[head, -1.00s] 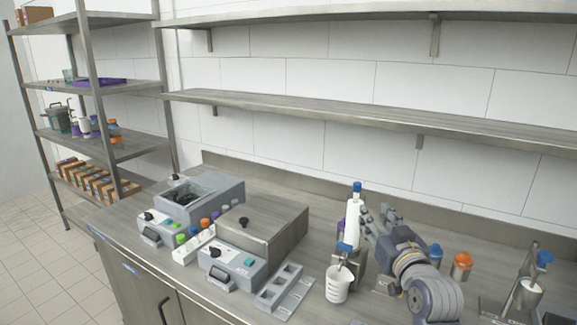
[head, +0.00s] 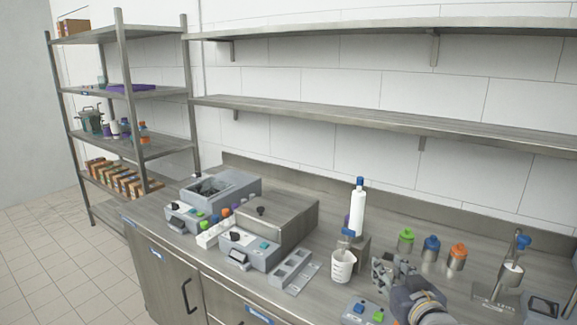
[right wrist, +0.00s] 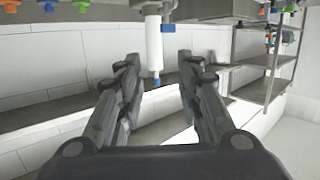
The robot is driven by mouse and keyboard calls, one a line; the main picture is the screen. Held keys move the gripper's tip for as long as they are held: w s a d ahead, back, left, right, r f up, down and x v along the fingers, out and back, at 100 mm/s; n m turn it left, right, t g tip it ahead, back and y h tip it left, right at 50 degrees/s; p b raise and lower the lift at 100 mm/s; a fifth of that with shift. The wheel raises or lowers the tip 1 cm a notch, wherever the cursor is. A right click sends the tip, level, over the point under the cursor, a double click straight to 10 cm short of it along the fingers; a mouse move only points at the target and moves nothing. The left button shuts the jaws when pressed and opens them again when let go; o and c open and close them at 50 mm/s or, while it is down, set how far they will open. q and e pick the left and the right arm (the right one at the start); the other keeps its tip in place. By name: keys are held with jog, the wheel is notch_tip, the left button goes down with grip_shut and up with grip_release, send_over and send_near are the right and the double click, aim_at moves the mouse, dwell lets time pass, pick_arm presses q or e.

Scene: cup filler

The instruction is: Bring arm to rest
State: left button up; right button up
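My right gripper (head: 386,271) is low at the front right of the counter in the head view, just right of a white beaker (head: 342,266). In the right wrist view, which looks upside down, its two fingers (right wrist: 158,90) stand wide apart with nothing between them. A white bottle with a blue cap (head: 358,208) stands upright behind the beaker; it also shows in the right wrist view (right wrist: 153,45), beyond the fingers and not held. My left gripper is not in view.
Jars with green (head: 406,240), blue (head: 431,248) and orange (head: 457,256) lids stand behind the gripper. A grey box with coloured buttons (head: 368,312) lies in front. Machines (head: 285,222) fill the counter's left. A metal stand (head: 510,280) is at right. Wall shelves (head: 380,118) run above.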

jog(key=s+a+f+g, duration=0.2)
jog(key=s+f+g, duration=0.4)
jog(key=s+f, duration=0.95)
jog(key=s+f+g, duration=0.3)
jog(key=s+f, duration=0.2)
jog(key=s, duration=0.5)
jog(key=s+f+g, duration=0.3)
jog(key=s+f, duration=0.1)
jog(key=s, duration=0.7)
notch_tip(320, 180, down, 28)
jog(key=s+r+n+g, duration=0.1)
jog(key=s, duration=0.1)
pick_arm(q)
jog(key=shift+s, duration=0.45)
pick_arm(e)
jog(key=s+d+f+g+h, duration=0.1)
jog(key=s+d+f, duration=0.2)
jog(key=s+f, duration=1.2)
jog(key=shift+s+f+g, duration=0.25)
jog(key=shift+s+g, duration=0.05)
jog(key=shift+s, duration=0.4)
